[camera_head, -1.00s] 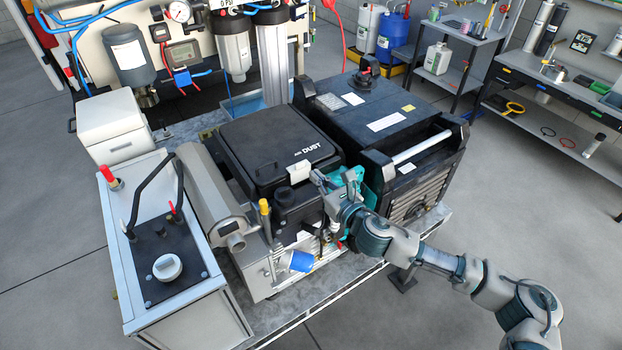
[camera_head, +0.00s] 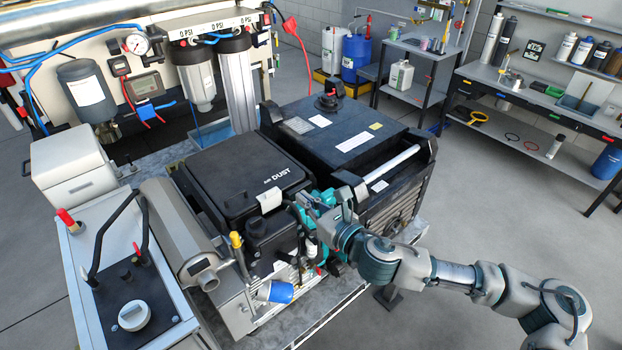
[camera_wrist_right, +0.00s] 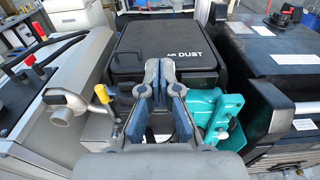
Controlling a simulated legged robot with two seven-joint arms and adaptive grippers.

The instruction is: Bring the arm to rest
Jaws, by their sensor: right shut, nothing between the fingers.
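My right arm comes in from the lower right in the head view. Its gripper (camera_head: 307,208) is at the front of the black box marked "AIR DUST" (camera_head: 243,168), close to a teal part (camera_head: 325,228). In the right wrist view the gripper (camera_wrist_right: 168,68) is shut and empty, its blue-grey fingers in front of the box (camera_wrist_right: 160,45). The teal part (camera_wrist_right: 216,112) is just right of the fingers there. I cannot tell whether the fingers touch anything. My left gripper is not in view.
A blue-and-white cylinder (camera_head: 275,291) sticks out at the machine's front. A yellow-topped handle (camera_head: 237,241) stands near it. A black unit with a silver bar (camera_head: 390,165) is right of the box. A grey cabinet (camera_head: 155,310) is on the left. Open floor lies at the right.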

